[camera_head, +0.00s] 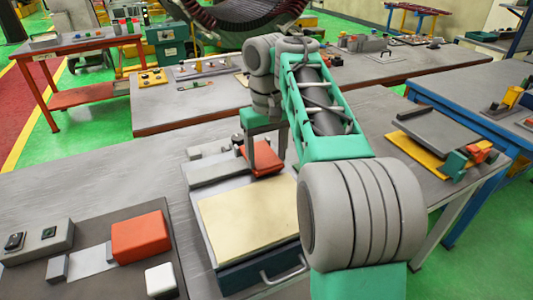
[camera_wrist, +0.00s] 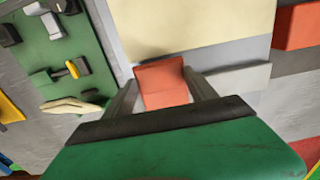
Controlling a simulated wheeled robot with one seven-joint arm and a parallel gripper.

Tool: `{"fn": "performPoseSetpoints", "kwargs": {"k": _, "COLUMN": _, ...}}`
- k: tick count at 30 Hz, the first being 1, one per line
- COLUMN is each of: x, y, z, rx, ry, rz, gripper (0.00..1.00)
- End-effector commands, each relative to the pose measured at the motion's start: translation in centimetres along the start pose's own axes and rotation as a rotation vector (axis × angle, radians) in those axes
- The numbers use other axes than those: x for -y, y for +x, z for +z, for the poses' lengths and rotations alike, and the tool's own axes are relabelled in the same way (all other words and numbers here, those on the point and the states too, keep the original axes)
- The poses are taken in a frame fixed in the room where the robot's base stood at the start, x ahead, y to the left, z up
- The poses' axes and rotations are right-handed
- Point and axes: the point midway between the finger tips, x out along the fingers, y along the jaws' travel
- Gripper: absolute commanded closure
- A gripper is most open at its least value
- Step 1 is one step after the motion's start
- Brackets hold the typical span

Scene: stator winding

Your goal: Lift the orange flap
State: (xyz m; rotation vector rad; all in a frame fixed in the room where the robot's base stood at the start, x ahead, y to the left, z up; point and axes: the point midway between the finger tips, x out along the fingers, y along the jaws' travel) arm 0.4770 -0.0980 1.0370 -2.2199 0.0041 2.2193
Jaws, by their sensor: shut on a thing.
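The orange flap (camera_head: 264,158) is a small flat plate at the back end of a bench unit with a cream panel (camera_head: 248,215). In the head view it looks slightly tilted, and my gripper (camera_head: 266,160) reaches down over it from above, partly covering it. In the wrist view the flap (camera_wrist: 162,83) lies between the two grey fingers of my gripper (camera_wrist: 162,92), which is shut on it. The cream panel (camera_wrist: 195,25) is just beyond it there. The flap's hinge is not clearly visible.
A drawer with a metal handle (camera_head: 282,275) is at the unit's front. To the left, a dark board carries an orange block (camera_head: 140,236), a white block (camera_head: 160,279) and a grey switch box (camera_head: 38,242). A grey plate (camera_head: 434,135) lies at right.

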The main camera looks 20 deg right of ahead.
Motion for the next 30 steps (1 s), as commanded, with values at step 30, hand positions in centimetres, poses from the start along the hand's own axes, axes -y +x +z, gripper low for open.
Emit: {"fn": "performPoseSetpoints", "kwargs": {"k": 30, "x": 0.0, "y": -1.8, "z": -0.7, "rx": -0.012, "ry": 0.000, "rz": 0.002, "gripper": 1.00}}
